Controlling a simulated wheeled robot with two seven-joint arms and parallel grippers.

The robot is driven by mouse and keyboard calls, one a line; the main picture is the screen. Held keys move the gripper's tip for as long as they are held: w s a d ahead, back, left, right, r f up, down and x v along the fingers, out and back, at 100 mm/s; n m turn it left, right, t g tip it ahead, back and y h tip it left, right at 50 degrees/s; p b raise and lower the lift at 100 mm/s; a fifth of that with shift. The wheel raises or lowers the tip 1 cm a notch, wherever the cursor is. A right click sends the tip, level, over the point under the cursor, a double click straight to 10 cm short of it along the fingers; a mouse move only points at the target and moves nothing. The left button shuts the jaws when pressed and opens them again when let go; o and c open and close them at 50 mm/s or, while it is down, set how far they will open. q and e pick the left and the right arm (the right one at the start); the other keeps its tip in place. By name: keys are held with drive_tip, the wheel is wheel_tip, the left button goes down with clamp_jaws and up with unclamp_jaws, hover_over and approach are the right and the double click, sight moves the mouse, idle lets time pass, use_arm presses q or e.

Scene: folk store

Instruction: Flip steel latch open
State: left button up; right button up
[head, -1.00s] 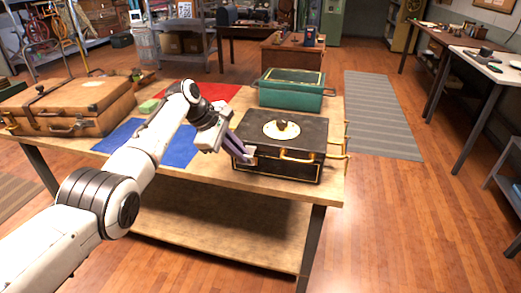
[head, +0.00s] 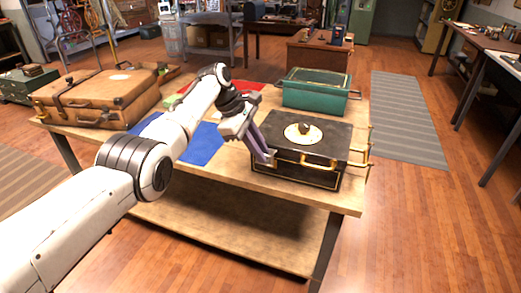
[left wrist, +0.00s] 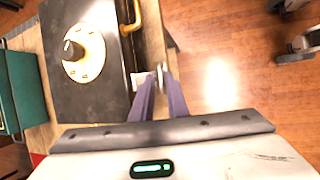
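A black box (head: 335,150) with gold trim and a round cream plate with a dark knob stands near the front right of the wooden table. The steel latch (left wrist: 138,80) is a small pale metal piece on the box's edge, at the front left in the head view. My left gripper (head: 270,160) has its purple fingers at this latch, and they also show in the left wrist view (left wrist: 159,76). A small silvery part lies between the fingertips. I cannot tell whether they pinch it. My right gripper is out of view.
A green box (head: 316,92) stands behind the black box. A brown suitcase (head: 100,95) lies at the table's left. A blue cloth (head: 200,146) lies flat under my left arm. Gold handles (head: 308,162) stick out from the black box.

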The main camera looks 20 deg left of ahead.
use_arm(q)
drive_tip(key=shift+o, duration=1.2)
drive_tip(key=shift+a+r, duration=0.1)
drive_tip(key=v, duration=1)
drive_tip(key=shift+b, duration=0.4)
